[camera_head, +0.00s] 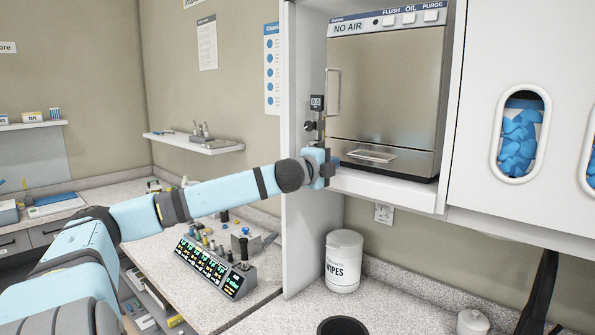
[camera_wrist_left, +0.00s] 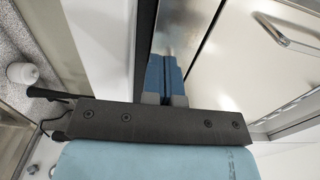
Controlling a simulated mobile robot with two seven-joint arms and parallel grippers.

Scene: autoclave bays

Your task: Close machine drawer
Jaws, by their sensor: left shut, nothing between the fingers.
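The machine (camera_head: 385,85) is a metal box labelled "NO AIR" in a white cabinet bay. Its drawer (camera_head: 400,164) is the low front panel with a flat handle (camera_head: 372,156). The drawer looks nearly flush with the front, but I cannot tell whether it is fully in. My left gripper (camera_head: 332,165) is at the left of the drawer, by the bay's left wall. In the left wrist view its blue fingers (camera_wrist_left: 166,75) are together and empty, beside shiny metal (camera_wrist_left: 235,70). My right gripper is not in view.
A vertical door handle (camera_head: 333,92) stands above the gripper. A white wipes tub (camera_head: 343,262) stands on the counter below. White cabinet doors (camera_head: 520,55) close off the right.

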